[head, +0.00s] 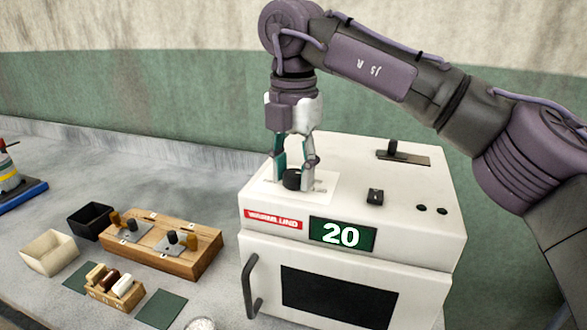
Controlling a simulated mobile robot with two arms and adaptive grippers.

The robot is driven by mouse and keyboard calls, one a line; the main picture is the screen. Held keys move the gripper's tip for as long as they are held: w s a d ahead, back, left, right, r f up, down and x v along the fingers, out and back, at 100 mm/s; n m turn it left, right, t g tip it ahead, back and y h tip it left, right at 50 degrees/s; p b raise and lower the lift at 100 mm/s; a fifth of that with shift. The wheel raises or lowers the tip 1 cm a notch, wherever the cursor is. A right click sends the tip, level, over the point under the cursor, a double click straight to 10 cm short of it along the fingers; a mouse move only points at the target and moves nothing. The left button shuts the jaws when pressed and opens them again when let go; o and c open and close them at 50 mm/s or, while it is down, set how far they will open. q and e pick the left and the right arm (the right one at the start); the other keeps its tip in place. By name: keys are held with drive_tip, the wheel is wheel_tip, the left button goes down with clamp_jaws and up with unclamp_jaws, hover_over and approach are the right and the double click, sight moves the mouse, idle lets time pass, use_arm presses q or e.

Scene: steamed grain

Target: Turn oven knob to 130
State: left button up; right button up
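A white oven (350,250) stands on the counter at the right of the head view. Its green display (342,234) reads 20. A black round knob (292,180) sits on a white plate on the oven's top, at the left. My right gripper (293,178) points straight down over the knob, with one finger on each side of it. The fingers are spread to about the knob's width. I cannot tell whether they touch the knob. My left gripper is not in view.
A slider (393,148), a small black switch (375,197) and two black buttons share the oven top. A handle (253,287) juts from the oven door. Left of the oven are a wooden board (200,262), a black box (90,220) and a cream box (48,252).

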sight(294, 173)
drive_tip(key=shift+o, duration=1.2)
wheel_tip(294, 173, up, 12)
drive_tip(key=shift+f, duration=0.1)
